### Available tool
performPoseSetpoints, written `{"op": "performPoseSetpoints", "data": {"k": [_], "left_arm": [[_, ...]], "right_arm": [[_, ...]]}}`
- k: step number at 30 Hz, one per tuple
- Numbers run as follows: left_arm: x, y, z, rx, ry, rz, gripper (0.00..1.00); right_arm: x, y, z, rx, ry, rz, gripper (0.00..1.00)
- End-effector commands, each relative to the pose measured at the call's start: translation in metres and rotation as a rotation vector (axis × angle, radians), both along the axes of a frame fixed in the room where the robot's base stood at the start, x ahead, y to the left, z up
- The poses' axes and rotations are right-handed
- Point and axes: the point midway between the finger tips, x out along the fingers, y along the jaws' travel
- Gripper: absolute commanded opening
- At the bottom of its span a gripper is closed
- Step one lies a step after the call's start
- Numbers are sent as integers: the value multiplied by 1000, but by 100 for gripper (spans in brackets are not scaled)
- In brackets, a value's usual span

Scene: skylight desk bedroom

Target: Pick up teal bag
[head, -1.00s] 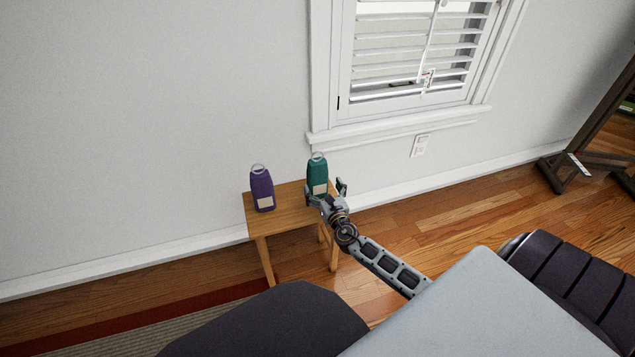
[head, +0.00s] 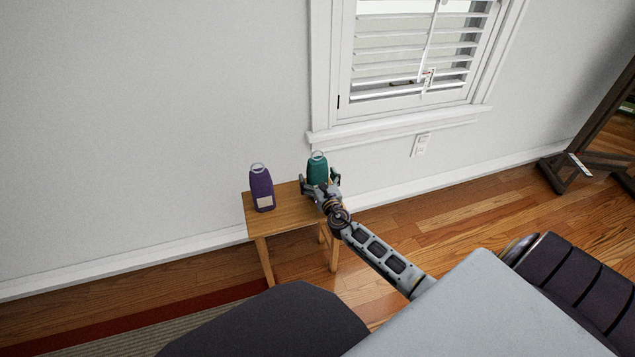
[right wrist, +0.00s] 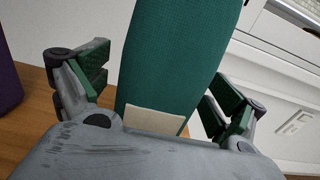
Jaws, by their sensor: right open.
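The teal bag (head: 317,168) stands upright on the right part of a small wooden table (head: 283,221), with a pale loop on top. My right gripper (head: 320,181) is open, with one finger on each side of the bag's lower part. In the right wrist view the teal bag (right wrist: 175,60) fills the space between the spread fingers, and gaps show on both sides. Its pale label (right wrist: 153,121) is close to the palm and partly covered by it. My left gripper is not in view.
A purple bag (head: 261,188) stands on the table to the left of the teal bag; its edge shows in the right wrist view (right wrist: 8,85). The wall (head: 200,100) and window (head: 415,55) are behind. Wood floor (head: 450,215) is open to the right.

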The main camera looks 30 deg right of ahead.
Motion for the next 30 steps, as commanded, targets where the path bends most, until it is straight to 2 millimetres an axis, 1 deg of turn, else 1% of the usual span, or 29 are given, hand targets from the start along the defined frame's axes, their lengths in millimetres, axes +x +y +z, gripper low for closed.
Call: {"op": "performPoseSetpoints", "data": {"k": [14,17,27,30], "left_arm": [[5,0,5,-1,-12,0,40],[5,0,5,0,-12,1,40],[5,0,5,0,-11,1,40],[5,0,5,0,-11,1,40]], "right_arm": [[1,0,0,0,0,0,95],[1,0,0,0,0,0,84],[1,0,0,0,0,0,42],[1,0,1,0,-1,0,42]]}}
